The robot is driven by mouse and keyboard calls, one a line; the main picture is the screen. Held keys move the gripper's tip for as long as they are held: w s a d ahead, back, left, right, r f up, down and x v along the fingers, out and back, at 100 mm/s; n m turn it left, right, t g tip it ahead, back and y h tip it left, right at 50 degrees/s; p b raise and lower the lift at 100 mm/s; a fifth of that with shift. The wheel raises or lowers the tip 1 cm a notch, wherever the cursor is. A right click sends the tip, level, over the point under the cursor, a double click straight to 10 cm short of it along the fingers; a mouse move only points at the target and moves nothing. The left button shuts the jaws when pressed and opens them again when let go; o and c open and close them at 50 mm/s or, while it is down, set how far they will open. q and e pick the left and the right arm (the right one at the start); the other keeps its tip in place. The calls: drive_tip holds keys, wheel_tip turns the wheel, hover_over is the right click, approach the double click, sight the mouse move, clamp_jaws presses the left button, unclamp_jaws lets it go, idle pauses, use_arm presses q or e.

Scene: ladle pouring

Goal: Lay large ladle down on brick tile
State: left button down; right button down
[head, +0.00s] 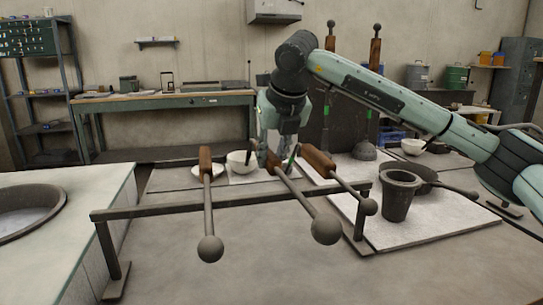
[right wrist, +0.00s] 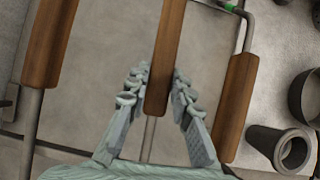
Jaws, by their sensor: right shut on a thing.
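The large ladle (head: 326,229) lies across the dark rack in the head view, its big round end towards me and its wooden handle pointing away. It is the middle of three ladles. My right gripper (head: 272,156) is at its handle. In the right wrist view the fingers (right wrist: 157,88) are closed on both sides of the wooden handle (right wrist: 168,45). Pale flat tiles (head: 430,226) lie on the table at the right; I cannot tell which is the brick tile. My left gripper is not in view.
A smaller ladle (head: 210,249) lies on the rack (head: 150,212) to the left and another (head: 370,206) to the right, both close to the held one. A dark crucible (head: 398,200) and a pan (head: 425,180) stand at the right. A white bowl (head: 238,160) is behind the rack.

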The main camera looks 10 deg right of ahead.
drive_tip(key=c, duration=1.4)
unclamp_jaws()
drive_tip(key=shift+r, duration=0.2)
drive_tip(key=shift+o, duration=0.7)
drive_tip(key=shift+s+f, duration=0.1)
drive_tip(key=shift+f, duration=0.2)
drive_tip(key=w+r+p+v, duration=0.2)
drive_tip(key=w+p+v, duration=0.1)
drive_tip(key=v, duration=1.5)
drive_tip(key=shift+w+a, duration=0.15)
